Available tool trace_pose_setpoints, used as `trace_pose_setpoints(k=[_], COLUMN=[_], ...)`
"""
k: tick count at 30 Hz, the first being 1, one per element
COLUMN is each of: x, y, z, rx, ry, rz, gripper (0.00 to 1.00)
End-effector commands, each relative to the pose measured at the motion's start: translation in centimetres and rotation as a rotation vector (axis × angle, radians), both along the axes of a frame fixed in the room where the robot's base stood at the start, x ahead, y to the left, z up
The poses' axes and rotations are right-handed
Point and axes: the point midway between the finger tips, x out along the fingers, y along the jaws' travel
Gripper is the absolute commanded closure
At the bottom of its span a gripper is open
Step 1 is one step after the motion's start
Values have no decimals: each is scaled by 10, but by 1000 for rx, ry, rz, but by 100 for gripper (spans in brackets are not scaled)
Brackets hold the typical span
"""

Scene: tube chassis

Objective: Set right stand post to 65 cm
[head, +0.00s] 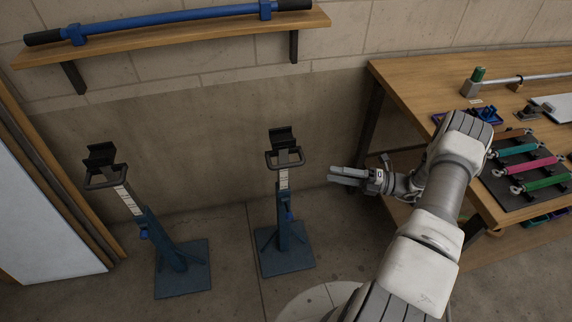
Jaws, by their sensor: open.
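The right stand (282,231) stands upright on the floor on a square blue base, left of my gripper. Its pale scaled post (283,179) rises from the blue sleeve and carries a black cradle and a loop handle (285,159). A small bright blue part (290,215) sits on the sleeve's side. The scale marks are too small to read. My gripper (337,176) is open and empty, pointing left toward the post and apart from it. The left stand (160,240) is a similar stand, tilted in the picture, with its own scaled post (129,200).
A wooden workbench (400,78) with tools and coloured cylinders stands at the right, beside my arm. A wall shelf (180,37) holding a long blue bar (170,19) is above the stands. A white panel (40,200) leans at the left. Floor between the stands is clear.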

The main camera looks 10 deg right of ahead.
Motion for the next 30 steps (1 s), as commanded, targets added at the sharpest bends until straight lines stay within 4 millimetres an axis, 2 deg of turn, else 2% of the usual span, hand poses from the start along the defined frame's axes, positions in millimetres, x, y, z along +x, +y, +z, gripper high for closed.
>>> trace_pose_setpoints(k=[12, 18, 24, 30], x=[34, 48, 55, 57], y=[86, 120, 137, 140], z=[7, 9, 11, 11], rx=[-1, -1, -3, -3], ry=[-1, -1, -2, -2], rz=[6, 5, 2, 1], gripper=[50, 50, 50, 50])
